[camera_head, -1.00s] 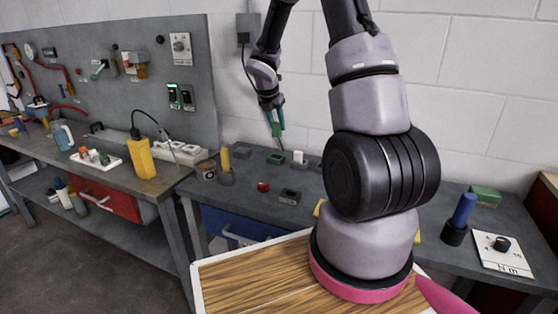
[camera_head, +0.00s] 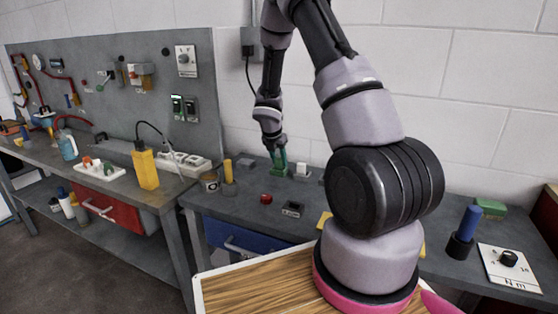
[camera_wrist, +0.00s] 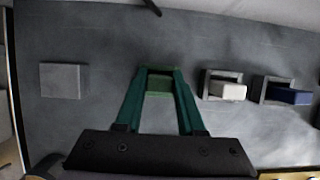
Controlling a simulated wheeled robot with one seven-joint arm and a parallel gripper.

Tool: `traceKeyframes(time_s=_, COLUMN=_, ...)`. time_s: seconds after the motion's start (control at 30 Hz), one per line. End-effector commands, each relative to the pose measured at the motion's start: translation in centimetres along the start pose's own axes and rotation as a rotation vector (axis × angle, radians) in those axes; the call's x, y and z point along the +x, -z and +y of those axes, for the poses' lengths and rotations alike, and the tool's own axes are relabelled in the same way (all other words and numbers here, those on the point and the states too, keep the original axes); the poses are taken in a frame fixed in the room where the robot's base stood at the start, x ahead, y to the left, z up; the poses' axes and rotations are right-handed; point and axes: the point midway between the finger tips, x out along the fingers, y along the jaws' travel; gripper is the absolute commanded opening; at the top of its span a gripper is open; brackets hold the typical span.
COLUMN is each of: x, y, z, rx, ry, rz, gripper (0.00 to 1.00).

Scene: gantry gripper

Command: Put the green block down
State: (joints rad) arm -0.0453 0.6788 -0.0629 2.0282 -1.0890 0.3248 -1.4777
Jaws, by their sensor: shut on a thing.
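My gripper (camera_wrist: 159,76) is shut on the green block (camera_wrist: 159,85), which shows between its two green fingertips in the wrist view. In the head view my gripper (camera_head: 279,168) is far off, low at the back of the grey bench, left of a white block (camera_head: 303,171). The block is hard to tell from the green fingers there. I cannot tell if its underside touches the bench. In the wrist view the white block (camera_wrist: 232,91) stands right of my gripper by a grey holder (camera_wrist: 222,75).
A grey square block (camera_wrist: 63,80) lies left of my gripper. A dark blue block (camera_wrist: 289,96) with a grey holder is further right. A red button (camera_head: 266,198) and a dark box (camera_head: 292,209) sit nearer the bench's front. Bare bench lies between grey block and gripper.

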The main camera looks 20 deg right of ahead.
Motion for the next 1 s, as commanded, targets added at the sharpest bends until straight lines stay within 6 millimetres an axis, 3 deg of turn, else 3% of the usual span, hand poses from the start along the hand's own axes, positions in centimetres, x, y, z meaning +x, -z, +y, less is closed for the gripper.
traceKeyframes(time_s=0.17, x=0.3, y=0.1, z=0.0, rx=-0.001, ry=0.0, rz=0.0, gripper=0.0)
traceKeyframes(time_s=0.2, x=0.2, y=0.1, z=0.0, rx=0.0, ry=0.0, rz=0.0, gripper=0.5)
traceKeyframes(time_s=0.27, x=0.2, y=0.1, z=0.0, rx=0.0, ry=0.0, rz=0.0, gripper=0.68)
traceKeyframes(time_s=0.67, x=-0.4, y=-0.1, z=0.0, rx=0.001, ry=-0.001, rz=-0.001, gripper=0.68)
traceKeyframes(time_s=1.0, x=-7.0, y=-0.2, z=0.0, rx=0.004, ry=-0.003, rz=-0.002, gripper=0.68)
